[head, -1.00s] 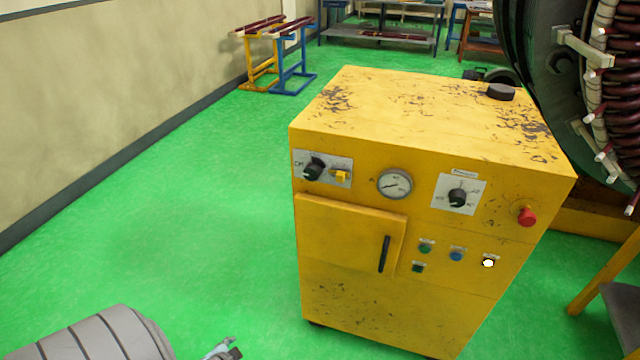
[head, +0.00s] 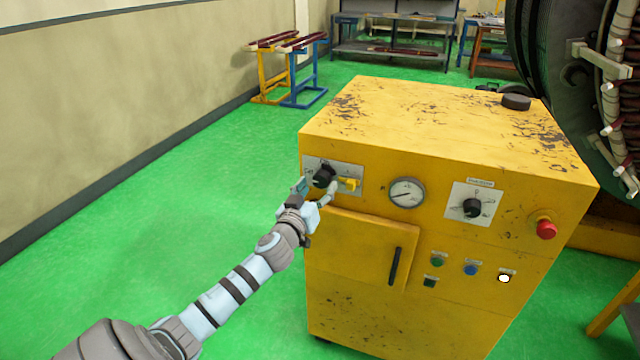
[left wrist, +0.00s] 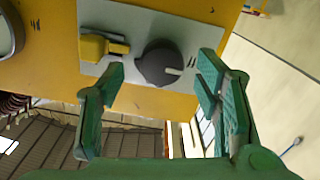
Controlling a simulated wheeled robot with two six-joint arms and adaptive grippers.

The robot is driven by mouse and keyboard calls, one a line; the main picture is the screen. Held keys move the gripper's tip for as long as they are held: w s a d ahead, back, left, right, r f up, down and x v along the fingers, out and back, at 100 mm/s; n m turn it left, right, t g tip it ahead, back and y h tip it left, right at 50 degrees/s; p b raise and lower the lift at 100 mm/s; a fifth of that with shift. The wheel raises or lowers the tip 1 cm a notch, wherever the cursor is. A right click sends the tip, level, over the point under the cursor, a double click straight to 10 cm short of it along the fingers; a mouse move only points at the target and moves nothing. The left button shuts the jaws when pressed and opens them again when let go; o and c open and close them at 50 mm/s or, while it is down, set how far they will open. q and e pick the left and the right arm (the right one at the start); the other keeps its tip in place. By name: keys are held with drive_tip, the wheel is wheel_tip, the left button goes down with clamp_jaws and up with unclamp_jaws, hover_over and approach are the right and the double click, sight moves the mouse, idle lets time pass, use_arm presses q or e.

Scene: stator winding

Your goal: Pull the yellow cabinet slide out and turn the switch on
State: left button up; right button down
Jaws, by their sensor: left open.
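The yellow cabinet (head: 400,280) stands in the middle of the head view. On its upper left front is a grey plate with a black rotary switch (head: 324,177) and a small yellow slide (head: 348,184) just right of it. My left gripper (head: 318,190) is in front of this plate. In the left wrist view, the open left gripper (left wrist: 165,90) has one green finger on each side of the switch (left wrist: 162,65). The left finger lies just below the yellow slide (left wrist: 102,47). I cannot tell whether either finger touches anything. My right gripper is not in view.
The cabinet front also carries a round gauge (head: 407,193), a second black knob (head: 471,208), a red button (head: 545,229) and a door with a black handle (head: 395,266). A large dark stator (head: 560,70) stands at the right. Green floor is free at the left.

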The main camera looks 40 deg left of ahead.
use_arm(q)
drive_tip(key=shift+x, duration=1.15)
drive_tip(key=shift+a, duration=0.1)
drive_tip(key=c, duration=1.2)
drive_tip(key=shift+o, duration=0.2)
drive_tip(key=shift+m, duration=0.4)
drive_tip(key=m, duration=0.3)
drive_tip(key=shift+m, duration=0.4)
drive_tip(key=m+p, duration=0.1)
drive_tip(key=m, duration=0.3)
drive_tip(key=shift+s, duration=0.1)
drive_tip(key=m+p, duration=0.1)
drive_tip(key=m, duration=0.4)
drive_tip(key=shift+a, duration=0.1)
drive_tip(key=m+p, duration=0.1)
drive_tip(key=m, duration=0.3)
drive_tip(key=shift+m, duration=0.3)
